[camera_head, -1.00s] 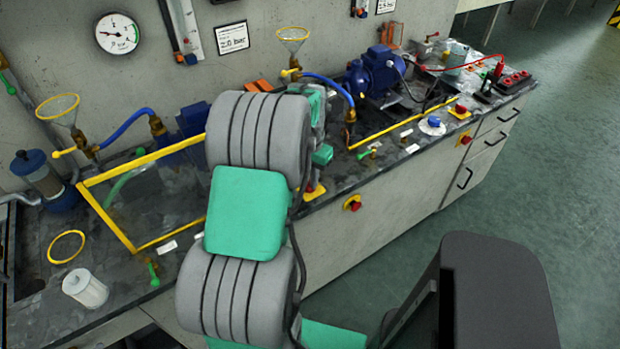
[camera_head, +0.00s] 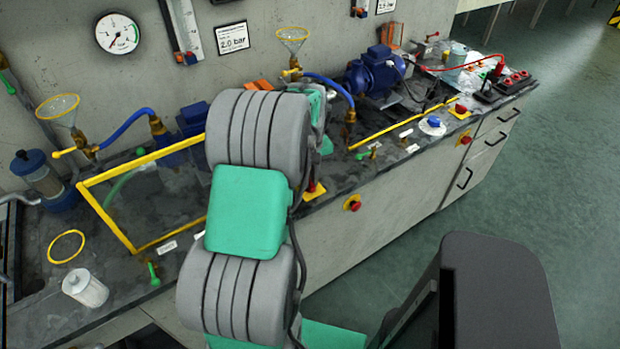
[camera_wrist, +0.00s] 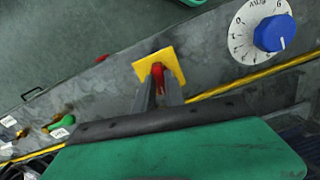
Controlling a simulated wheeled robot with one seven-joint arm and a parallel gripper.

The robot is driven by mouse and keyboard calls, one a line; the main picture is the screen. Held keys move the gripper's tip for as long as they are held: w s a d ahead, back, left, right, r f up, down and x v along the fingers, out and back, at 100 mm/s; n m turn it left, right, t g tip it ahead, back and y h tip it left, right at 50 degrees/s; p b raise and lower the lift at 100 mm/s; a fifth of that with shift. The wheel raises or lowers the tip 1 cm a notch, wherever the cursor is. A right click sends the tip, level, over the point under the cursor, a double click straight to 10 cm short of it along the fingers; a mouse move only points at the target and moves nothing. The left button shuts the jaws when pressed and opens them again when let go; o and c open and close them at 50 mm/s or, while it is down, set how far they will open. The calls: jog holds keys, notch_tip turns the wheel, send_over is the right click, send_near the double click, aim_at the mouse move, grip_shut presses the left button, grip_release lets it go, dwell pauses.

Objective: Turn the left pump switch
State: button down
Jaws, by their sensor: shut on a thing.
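The left pump switch is a red handle on a yellow plate (camera_head: 314,191), on the bench top near its front edge, just right of my arm in the head view. In the wrist view the red handle (camera_wrist: 157,72) sits between the two grey fingers of my gripper (camera_wrist: 159,90), over the yellow plate (camera_wrist: 173,58). My gripper is shut on the handle. In the head view my arm hides the fingers. The exact angle of the handle is hard to tell.
A blue-knobbed dial (camera_wrist: 273,33) lies right of the switch in the wrist view. A red-and-yellow emergency button (camera_head: 352,203) is on the bench front below. A second red switch (camera_head: 461,109) stands farther right. A pressure gauge (camera_head: 118,33) hangs on the wall.

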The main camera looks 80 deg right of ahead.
aim_at(310, 182)
jog(key=shift+n, duration=1)
jog(key=shift+r, duration=0.1)
jog(key=c, duration=1.4)
grip_release()
notch_tip(310, 182, up, 8)
jog(key=shift+f, duration=0.15)
